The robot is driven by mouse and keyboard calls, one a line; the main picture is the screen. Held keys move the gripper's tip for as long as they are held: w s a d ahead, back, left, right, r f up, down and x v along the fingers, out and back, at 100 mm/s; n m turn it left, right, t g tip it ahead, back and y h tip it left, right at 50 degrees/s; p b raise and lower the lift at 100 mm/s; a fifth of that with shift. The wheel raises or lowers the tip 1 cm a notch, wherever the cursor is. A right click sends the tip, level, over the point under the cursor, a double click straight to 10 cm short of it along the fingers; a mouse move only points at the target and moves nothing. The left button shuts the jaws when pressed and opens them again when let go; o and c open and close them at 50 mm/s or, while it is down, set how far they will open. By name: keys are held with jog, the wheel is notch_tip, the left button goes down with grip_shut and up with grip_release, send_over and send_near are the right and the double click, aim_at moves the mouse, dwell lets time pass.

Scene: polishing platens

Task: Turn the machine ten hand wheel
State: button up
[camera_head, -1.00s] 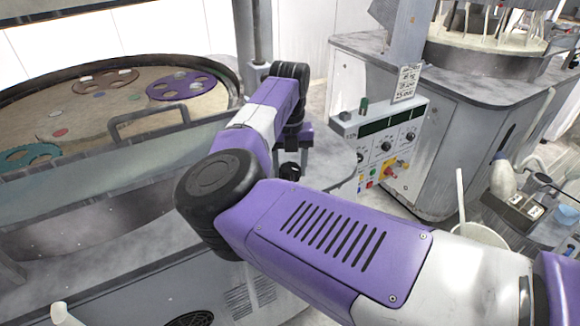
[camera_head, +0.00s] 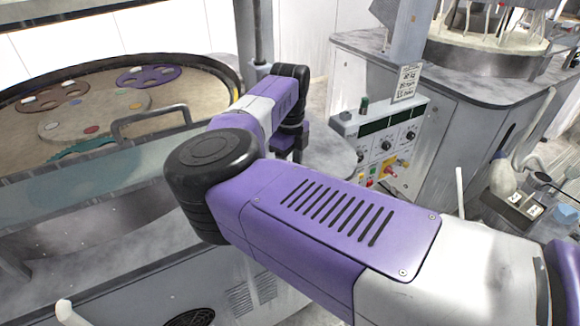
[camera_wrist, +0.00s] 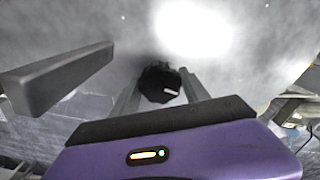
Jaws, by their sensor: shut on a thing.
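The hand wheel shows as a grey mottled disc (camera_head: 335,163) beside the machine in the head view, partly hidden by my arm. In the wrist view the grey wheel face (camera_wrist: 245,65) fills the background. A black round knob (camera_wrist: 156,76) stands on it. My gripper (camera_wrist: 160,88) is shut on this knob, with one finger on each side. In the head view my gripper (camera_head: 284,150) is small and dark over the wheel's left side, and its fingers are hard to make out.
A round platen (camera_head: 190,110) carries a purple holed disc (camera_head: 147,72), a brown disc and a teal disc. A bent grey handle (camera_head: 150,115) stands at its front. A control panel (camera_head: 385,150) is right of the wheel. A grey bar (camera_wrist: 60,78) lies left of my fingers.

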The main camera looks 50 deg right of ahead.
jog(key=shift+r+n, duration=0.1)
jog(key=shift+n, duration=0.6)
jog(key=shift+w, duration=0.1)
jog(key=o, duration=1.4)
jog(key=shift+c, duration=0.2)
jog(key=shift+r+b, duration=0.75)
jog(key=shift+r, duration=3.1)
